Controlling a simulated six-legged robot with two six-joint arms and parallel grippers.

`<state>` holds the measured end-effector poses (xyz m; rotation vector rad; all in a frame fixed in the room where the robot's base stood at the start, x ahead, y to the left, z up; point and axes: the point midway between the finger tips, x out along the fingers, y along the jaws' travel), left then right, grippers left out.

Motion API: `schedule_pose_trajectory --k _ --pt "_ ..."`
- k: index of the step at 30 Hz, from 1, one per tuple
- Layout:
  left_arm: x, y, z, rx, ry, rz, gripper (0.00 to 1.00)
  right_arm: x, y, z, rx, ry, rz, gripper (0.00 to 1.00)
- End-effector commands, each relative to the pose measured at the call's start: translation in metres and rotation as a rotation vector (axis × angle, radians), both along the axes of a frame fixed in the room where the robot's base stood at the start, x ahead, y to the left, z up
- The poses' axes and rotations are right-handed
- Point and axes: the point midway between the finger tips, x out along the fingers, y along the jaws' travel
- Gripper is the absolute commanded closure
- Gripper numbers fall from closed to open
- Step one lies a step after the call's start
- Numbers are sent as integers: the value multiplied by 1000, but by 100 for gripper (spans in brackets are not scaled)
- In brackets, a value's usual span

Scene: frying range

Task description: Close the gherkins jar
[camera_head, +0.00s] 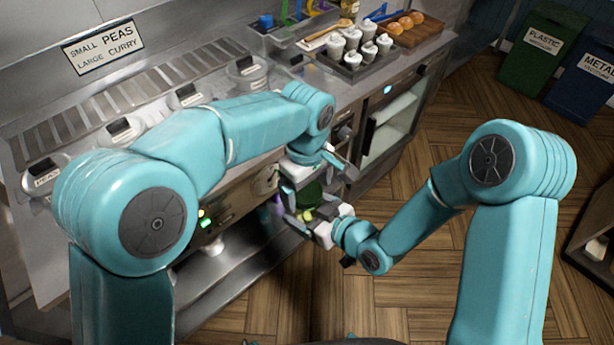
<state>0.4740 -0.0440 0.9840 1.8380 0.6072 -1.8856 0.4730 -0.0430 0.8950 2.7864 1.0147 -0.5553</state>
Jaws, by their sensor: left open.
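The gherkins jar (307,214) is in the middle of the view, in front of the range, and mostly hidden between my two grippers. A dark green round lid (311,193) shows at its top; I cannot tell whether it is seated or loose. My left gripper (318,177) is open, its fingers spread close around the lid from the counter side. My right gripper (309,210) comes from the lower right, with its fingers around the jar, and holds it in the air. Contact between the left fingers and the lid cannot be made out.
The steel counter (215,55) holds labelled tubs (247,70) along the left and back. White pots (353,58) in a tray and a wooden board (410,35) with buns stand at the back right. A glass-doored cabinet (392,112) is below.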

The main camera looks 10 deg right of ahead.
Motion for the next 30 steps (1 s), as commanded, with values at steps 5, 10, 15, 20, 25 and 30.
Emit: schedule_pose_trajectory --k 5,10,15,20,25,30 --pt "0 0 -2 0 0 0 7 1 0 1 1 -3 -1 99" --pt "0 0 -1 0 0 0 27 1 0 1 1 -3 -1 99" --pt "0 0 -1 0 0 0 64 1 0 1 1 -3 -1 99" --pt "0 0 -1 -4 -1 -136 65 0 0 1 1 -3 1 99" --pt "-1 1 -1 -12 -6 -434 65 0 0 1 1 -3 1 99" --pt "-1 1 -2 -16 -9 -571 65 0 0 1 1 -3 1 99"
